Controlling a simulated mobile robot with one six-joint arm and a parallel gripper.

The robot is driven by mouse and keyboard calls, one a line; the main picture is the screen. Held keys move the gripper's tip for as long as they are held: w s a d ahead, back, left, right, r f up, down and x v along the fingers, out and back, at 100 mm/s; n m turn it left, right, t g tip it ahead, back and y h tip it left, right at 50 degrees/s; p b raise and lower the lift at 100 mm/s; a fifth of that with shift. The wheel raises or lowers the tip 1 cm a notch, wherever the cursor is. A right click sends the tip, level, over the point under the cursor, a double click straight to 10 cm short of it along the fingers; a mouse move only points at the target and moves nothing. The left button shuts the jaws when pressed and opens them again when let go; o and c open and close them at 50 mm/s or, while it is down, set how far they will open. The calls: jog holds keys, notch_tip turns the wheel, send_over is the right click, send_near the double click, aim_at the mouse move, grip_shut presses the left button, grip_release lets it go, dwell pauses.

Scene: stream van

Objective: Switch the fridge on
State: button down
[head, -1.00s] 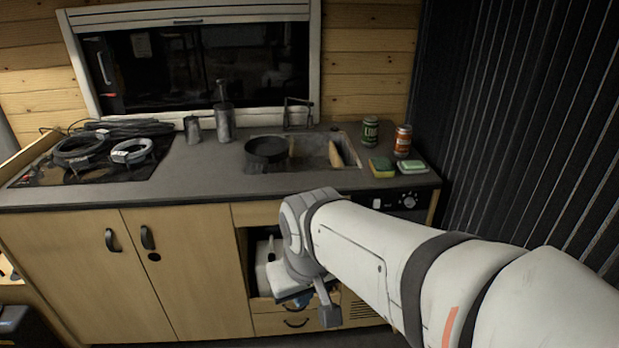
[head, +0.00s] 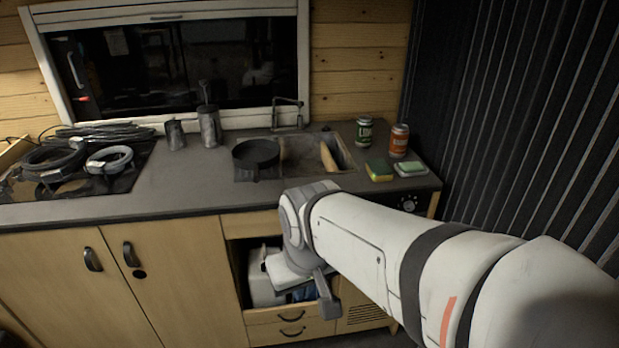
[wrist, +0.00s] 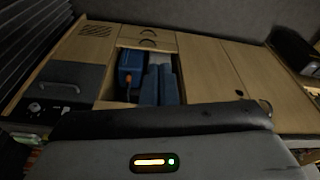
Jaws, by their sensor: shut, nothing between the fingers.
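The fridge's dark front with a handle (wrist: 62,84) shows at the left of the wrist view, which is upside down. Its control strip (wrist: 40,108) has a round knob and small switches, too dark to read. In the head view the control panel (head: 410,203) sits under the counter's right end, partly behind my arm, which hides most of the fridge. My gripper (head: 327,300) hangs low in front of the open cabinet, left of the fridge and apart from it. It looks shut and holds nothing; its fingertips are hard to make out.
The counter (head: 195,193) carries a sink (head: 300,152), a black pan (head: 256,152), two cans (head: 399,140), sponges (head: 379,171) and coiled cables (head: 55,160). An open cubby (head: 268,280) with boxes is behind my gripper. A black ribbed wall (head: 510,120) bounds the right side.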

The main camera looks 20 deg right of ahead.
jog(key=w+d+f+n+t+h+b, duration=0.25)
jog(key=w+d+f+b, duration=0.3)
jog(key=w+d, duration=0.4)
jog(key=w+d+f+n+t+h+b, duration=0.2)
jog(key=w+d+f+n+t+b, duration=0.3)
jog(key=d, duration=0.8)
jog(key=d+f+n+t+b, duration=0.55)
jog(key=d+f+n, duration=0.2)
jog(key=d, duration=0.35)
jog(key=shift+t+y, duration=0.25)
jog(key=shift+t, duration=0.05)
jog(key=x, duration=1.3)
jog(key=shift+w+r, duration=0.15)
jog(key=shift+r, duration=0.1)
